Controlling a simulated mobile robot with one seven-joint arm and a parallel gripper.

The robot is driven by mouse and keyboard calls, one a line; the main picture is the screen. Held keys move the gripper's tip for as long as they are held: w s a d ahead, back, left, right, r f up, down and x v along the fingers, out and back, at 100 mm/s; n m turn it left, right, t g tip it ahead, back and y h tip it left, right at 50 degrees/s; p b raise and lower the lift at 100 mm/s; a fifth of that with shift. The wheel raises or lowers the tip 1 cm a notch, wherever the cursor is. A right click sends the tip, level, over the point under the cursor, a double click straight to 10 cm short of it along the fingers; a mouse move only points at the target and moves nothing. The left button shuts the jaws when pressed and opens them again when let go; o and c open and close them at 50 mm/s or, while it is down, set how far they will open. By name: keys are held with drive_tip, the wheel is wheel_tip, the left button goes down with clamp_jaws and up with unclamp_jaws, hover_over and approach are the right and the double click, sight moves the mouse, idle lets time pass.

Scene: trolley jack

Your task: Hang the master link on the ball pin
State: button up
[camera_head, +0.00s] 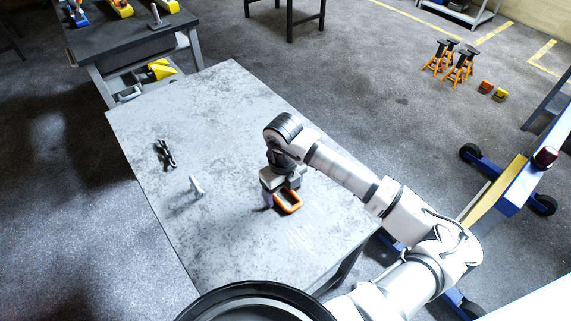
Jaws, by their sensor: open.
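An orange oblong link (289,201), which looks like the master link, is on the grey table in the head view. My gripper (279,196) points down at the link's far left side. Its jaws are open and partly cover that end of the link; I cannot tell whether they touch it. A small pale metal pin (197,187) stands on the same table to the left. Another grey upright pin on a flat base (156,17) stands on the dark bench at the upper left. I cannot tell which one is the ball pin.
A dark chain-like piece (165,154) lies on the left of the grey table (225,110), whose far part is clear. The dark bench (125,42) carries blue, orange and yellow items. Orange stands (461,66) and a blue wheeled frame (515,185) are to the right.

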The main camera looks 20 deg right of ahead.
drive_tip(key=shift+r+b, duration=0.5)
drive_tip(key=shift+b, duration=0.1)
wheel_tip(320, 180, up, 13)
drive_tip(key=b, duration=0.3)
drive_tip(key=shift+d+b, duration=0.3)
drive_tip(key=shift+b, duration=0.1)
drive_tip(key=shift+f, duration=0.1)
